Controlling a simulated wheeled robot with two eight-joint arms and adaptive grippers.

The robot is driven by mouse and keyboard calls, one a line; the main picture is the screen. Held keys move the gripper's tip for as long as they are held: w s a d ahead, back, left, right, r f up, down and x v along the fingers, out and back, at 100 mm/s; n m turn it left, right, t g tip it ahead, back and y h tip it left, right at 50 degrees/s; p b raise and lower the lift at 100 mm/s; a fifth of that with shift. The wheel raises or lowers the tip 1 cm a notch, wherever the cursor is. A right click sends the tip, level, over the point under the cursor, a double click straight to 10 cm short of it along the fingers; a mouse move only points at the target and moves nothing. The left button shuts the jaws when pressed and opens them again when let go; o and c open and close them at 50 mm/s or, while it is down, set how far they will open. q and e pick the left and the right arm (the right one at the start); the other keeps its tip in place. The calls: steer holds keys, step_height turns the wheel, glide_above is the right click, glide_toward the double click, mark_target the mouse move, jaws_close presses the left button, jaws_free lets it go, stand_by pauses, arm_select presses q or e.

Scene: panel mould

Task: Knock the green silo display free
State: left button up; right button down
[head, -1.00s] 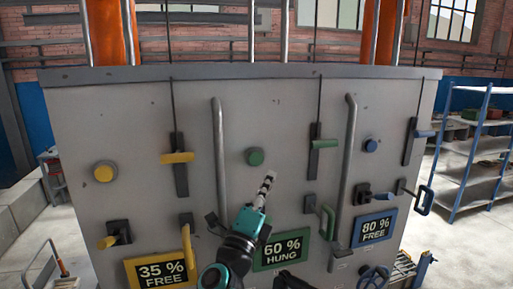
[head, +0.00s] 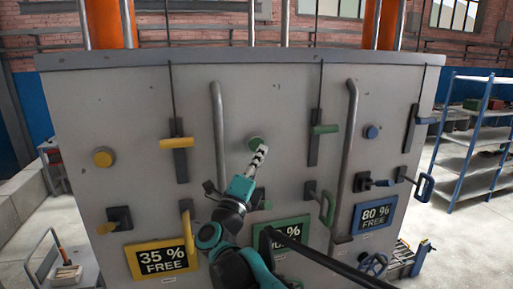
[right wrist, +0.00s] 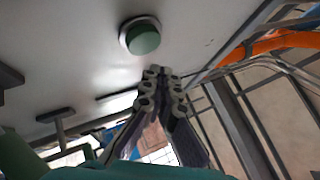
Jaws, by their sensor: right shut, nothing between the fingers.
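The green-framed silo display (head: 287,226) is low on the middle of the grey panel. My arm and a dark bar cover much of it, so its text is not readable now. A round green button (head: 255,143) is above it. My right gripper (head: 262,151) is shut and empty, its tips just below and right of the button. In the right wrist view the green button (right wrist: 142,37) is beyond the closed fingertips (right wrist: 163,78), seemingly with a gap. A green lever (head: 325,129) and a green handle (head: 327,207) are to the right. My left gripper is not in view.
The yellow display (head: 162,259) reads 35 % FREE and the blue display (head: 374,217) reads 80 % FREE. Grey vertical pipes (head: 218,130) stand out from the panel on both sides of the green button. Blue shelving (head: 470,145) stands at the right.

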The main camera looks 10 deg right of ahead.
mark_target(262, 141)
steer(key=shift+w, duration=0.9)
stand_by(0.8)
steer(key=shift+w, duration=0.4)
steer(key=shift+w, duration=0.45)
stand_by(0.7)
steer(key=shift+s, duration=0.85)
steer(key=shift+s, duration=0.1)
